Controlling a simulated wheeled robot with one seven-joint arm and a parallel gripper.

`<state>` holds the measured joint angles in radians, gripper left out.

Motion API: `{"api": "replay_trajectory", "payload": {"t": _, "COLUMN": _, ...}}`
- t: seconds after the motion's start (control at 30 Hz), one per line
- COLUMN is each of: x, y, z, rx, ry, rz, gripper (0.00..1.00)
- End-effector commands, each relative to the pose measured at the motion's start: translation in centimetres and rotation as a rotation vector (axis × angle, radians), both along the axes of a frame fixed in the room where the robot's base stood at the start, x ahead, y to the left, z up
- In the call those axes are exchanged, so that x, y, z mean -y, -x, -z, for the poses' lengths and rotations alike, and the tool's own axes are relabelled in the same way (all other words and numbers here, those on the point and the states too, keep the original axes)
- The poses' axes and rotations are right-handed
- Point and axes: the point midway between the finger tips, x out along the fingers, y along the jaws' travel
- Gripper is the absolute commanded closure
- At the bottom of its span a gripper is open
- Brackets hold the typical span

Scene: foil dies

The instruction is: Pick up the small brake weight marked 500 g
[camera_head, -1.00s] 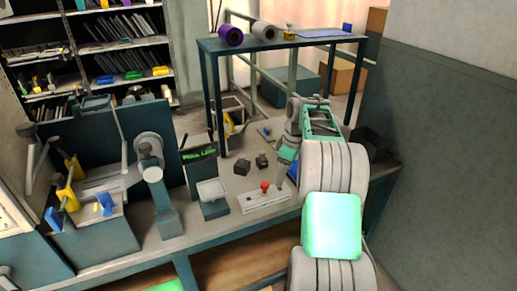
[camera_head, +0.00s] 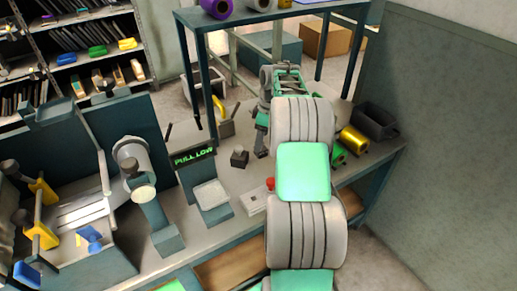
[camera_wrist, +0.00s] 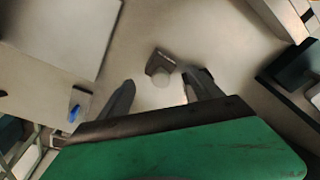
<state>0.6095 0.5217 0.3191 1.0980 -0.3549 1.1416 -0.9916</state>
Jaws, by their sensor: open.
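A small dark weight (camera_head: 239,158) stands on the bench, left of my gripper (camera_head: 261,148) in the head view. My gripper points down over the bench, and my arm hides part of the area. In the wrist view my gripper (camera_wrist: 160,82) is open, with its two dark fingers apart. A small grey-brown weight (camera_wrist: 160,62) lies ahead of the gap between the fingertips, nearer the right finger. I cannot tell whether they touch. Its marking is not readable, so I cannot tell whether it is the 500 g one.
A "PULL LOW" display (camera_head: 193,156) and a pale pan (camera_head: 210,194) stand to the left. A red knob (camera_head: 270,183) is close to my arm. A yellow roll (camera_head: 354,140) and a dark bin (camera_head: 375,121) are right. A raised shelf (camera_head: 262,14) overhangs the back.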

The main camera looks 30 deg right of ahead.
Motion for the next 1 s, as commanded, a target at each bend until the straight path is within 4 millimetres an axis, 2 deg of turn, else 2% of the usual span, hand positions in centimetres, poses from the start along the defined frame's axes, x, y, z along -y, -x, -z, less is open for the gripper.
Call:
{"api": "replay_trajectory", "payload": {"t": 0.1, "x": -0.2, "y": 0.2, "z": 2.4, "rx": -0.003, "ry": -0.002, "rz": -0.001, "gripper": 0.25}}
{"api": "replay_trajectory", "payload": {"t": 0.2, "x": -0.3, "y": -0.1, "z": 3.8, "rx": -0.001, "ry": -0.001, "rz": -0.001, "gripper": 0.25}}
{"api": "replay_trajectory", "payload": {"t": 0.47, "x": -0.5, "y": -0.2, "z": 4.3, "rx": 0.000, "ry": 0.000, "rz": -0.004, "gripper": 0.25}}
{"api": "replay_trajectory", "payload": {"t": 1.0, "x": -0.6, "y": -0.2, "z": 4.3, "rx": 0.000, "ry": 0.001, "rz": -0.005, "gripper": 0.69}}
